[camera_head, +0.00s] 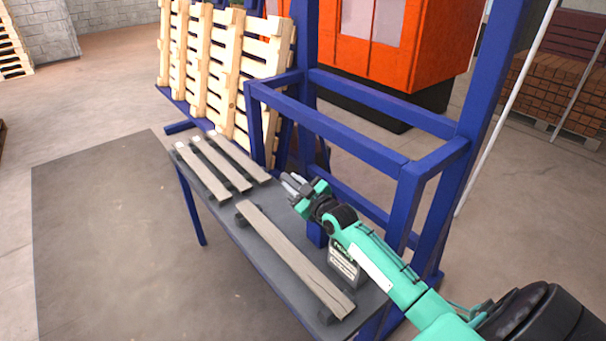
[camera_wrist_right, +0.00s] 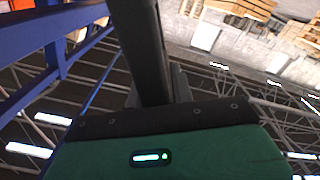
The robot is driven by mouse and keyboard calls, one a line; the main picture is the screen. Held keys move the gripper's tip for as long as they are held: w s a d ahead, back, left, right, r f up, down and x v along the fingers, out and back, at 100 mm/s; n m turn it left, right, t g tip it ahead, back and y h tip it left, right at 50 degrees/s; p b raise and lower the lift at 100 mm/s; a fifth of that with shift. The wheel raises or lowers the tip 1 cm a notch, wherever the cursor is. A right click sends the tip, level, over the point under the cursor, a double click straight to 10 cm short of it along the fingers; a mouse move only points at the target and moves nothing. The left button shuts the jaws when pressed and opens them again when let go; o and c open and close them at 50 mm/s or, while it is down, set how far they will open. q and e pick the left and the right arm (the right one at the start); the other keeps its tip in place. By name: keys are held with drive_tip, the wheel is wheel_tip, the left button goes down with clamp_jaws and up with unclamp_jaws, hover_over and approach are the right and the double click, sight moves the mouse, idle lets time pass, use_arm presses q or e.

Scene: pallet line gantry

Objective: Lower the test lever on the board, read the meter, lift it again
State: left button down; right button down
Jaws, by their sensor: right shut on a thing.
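My right gripper (camera_head: 293,185) reaches over the grey bench beside the blue frame. It is shut on a slim grey piece, which seems to be the test lever; the fingers hide most of it. In the right wrist view a dark bar (camera_wrist_right: 143,50) stands up from the gripper's dark front plate; I cannot tell whether it is a finger or the lever. A small dark plate with white lettering (camera_head: 343,264) stands on the bench behind my right forearm, partly hidden. I cannot make out the meter or its reading. My left gripper is not in view.
The grey bench (camera_head: 232,212) carries several wooden planks, with a long one (camera_head: 290,257) near my arm. The blue frame (camera_head: 340,133) rises close beyond the gripper. Wooden pallets (camera_head: 228,65) lean behind. The floor mat (camera_head: 110,235) to the left is clear.

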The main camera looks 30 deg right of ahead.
drive_tip(key=shift+a+f, duration=0.25)
drive_tip(key=shift+a, duration=0.2)
drive_tip(key=c, duration=1.2)
unclamp_jaws()
drive_tip(key=shift+s+f, duration=0.15)
drive_tip(key=shift+s, duration=0.45)
drive_tip(key=s+d+b, duration=0.1)
drive_tip(key=s+b, duration=0.3)
drive_tip(key=s, duration=0.8)
drive_tip(key=shift+s, duration=0.35)
